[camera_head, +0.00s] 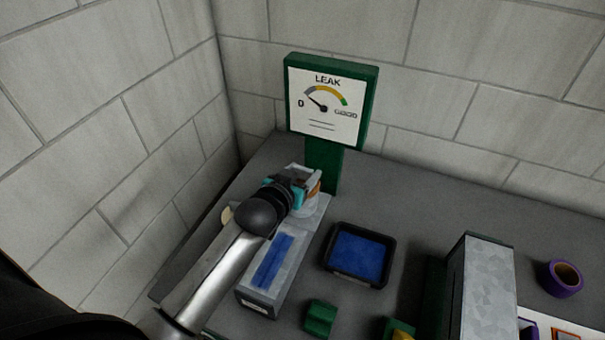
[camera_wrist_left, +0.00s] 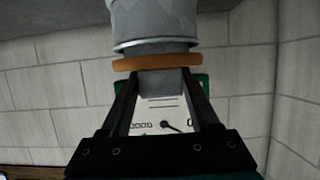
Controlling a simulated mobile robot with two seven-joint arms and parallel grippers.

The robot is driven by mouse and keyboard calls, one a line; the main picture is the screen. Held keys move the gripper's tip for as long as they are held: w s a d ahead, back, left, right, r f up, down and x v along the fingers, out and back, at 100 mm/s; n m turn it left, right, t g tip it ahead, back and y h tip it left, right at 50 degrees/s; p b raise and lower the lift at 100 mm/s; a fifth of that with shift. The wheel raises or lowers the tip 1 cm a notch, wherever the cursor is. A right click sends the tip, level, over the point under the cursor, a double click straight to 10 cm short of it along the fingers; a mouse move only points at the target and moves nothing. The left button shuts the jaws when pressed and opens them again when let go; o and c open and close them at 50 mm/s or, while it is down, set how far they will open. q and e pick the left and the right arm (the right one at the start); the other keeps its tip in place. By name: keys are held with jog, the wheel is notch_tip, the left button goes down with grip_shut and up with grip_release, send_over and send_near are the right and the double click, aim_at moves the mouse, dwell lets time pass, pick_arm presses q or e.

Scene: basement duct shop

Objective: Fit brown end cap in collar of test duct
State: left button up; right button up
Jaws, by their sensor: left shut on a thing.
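The brown end cap (camera_wrist_left: 155,62) is an orange-brown disc with a grey grip piece between my left gripper's fingers in the left wrist view. My left gripper (camera_wrist_left: 162,88) is shut on that piece. The round grey metal collar (camera_wrist_left: 152,22) is directly beyond the cap, its rim close against the disc; I cannot tell whether the cap sits inside it. In the head view my left gripper (camera_head: 306,182) is at the far end of the grey test duct (camera_head: 262,296), which has a blue strip on top. A bit of the brown cap (camera_head: 315,188) shows there; the gripper hides most of the collar.
A green leak gauge (camera_head: 325,105) stands behind the duct, its needle toward the 0 side. A black tray with a blue lining (camera_head: 332,270) is right of the duct.

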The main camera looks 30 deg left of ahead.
pick_arm(q)
jog(key=shift+f, duration=0.1)
jog(key=shift+f, duration=0.25)
jog(key=o, duration=1.5)
jog(key=shift+c, duration=0.2)
jog(key=shift+r, duration=0.55)
jog(key=v, duration=1.2)
jog(key=shift+p, duration=0.4)
jog(key=shift+f, duration=0.1)
jog(key=shift+s+f, duration=0.1)
